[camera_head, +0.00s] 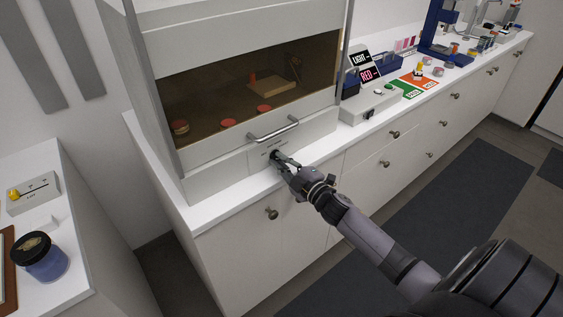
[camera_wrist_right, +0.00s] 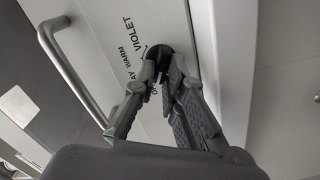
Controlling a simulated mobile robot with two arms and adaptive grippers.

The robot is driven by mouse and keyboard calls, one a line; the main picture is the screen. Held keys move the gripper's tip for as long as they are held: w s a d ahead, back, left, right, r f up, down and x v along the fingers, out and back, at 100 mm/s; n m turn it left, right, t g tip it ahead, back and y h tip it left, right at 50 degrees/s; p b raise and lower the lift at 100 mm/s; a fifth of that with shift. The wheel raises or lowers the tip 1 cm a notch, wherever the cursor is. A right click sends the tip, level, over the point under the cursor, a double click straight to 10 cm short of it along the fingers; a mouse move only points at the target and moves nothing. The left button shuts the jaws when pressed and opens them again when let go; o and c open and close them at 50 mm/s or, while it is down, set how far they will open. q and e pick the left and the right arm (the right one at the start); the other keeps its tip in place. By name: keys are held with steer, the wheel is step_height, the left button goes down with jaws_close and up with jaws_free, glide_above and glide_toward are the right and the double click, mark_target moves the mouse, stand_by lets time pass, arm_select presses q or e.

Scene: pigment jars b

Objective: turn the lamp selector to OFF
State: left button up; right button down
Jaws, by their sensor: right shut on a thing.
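The lamp selector is a small dark knob (camera_head: 275,155) on the white front panel of the cabinet, below its handle. It also shows in the right wrist view (camera_wrist_right: 158,52), with the printed words VIOLET, WARM and a partly hidden DAY around it. The OFF mark is hard to make out behind the fingers. My right gripper (camera_head: 280,160) is at the panel with its fingertips on the knob; in the right wrist view (camera_wrist_right: 163,72) both fingers close on it from either side. Which mark the knob points to cannot be told. My left gripper is not in view.
A metal bar handle (camera_head: 273,130) sits just above the selector. Behind the cabinet's glass are several red-lidded jars and a wooden tray (camera_head: 283,93). A switch box (camera_head: 370,104) stands to the right on the white counter. A blue jar (camera_head: 40,260) stands on the left counter.

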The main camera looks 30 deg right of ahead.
steer(key=c, duration=1.7)
jaws_free()
steer(key=shift+o, duration=0.2)
steer(key=shift+s, duration=0.1)
steer(key=s, duration=1.1)
steer(key=shift+s+d, duration=0.4)
steer(key=shift+d, duration=0.05)
steer(key=s+a+f+m+g+h, duration=0.1)
steer(key=s+f+m+g, duration=0.3)
steer(key=f, duration=0.8)
steer(key=s+f+m+g+h, duration=0.15)
steer(key=s+f, duration=0.35)
steer(key=f, duration=0.7)
steer(key=s+a+f+m+g+h, duration=0.1)
steer(key=s+f+m+g, duration=0.3)
steer(key=f, duration=0.7)
steer(key=s+a+f+g, duration=0.2)
steer(key=s+a+f, duration=0.2)
steer(key=s, duration=0.5)
steer(key=s+a+f+g+y, duration=0.1)
steer(key=s+a+f+g, duration=0.2)
steer(key=s+f, duration=0.4)
steer(key=s+a+f+m+g+y, duration=0.1)
steer(key=s+a+f, duration=0.4)
steer(key=s, duration=0.6)
steer(key=shift+s+a+f+g, duration=0.15)
steer(key=shift+a+f+g, duration=0.3)
steer(key=shift+g, duration=0.3)
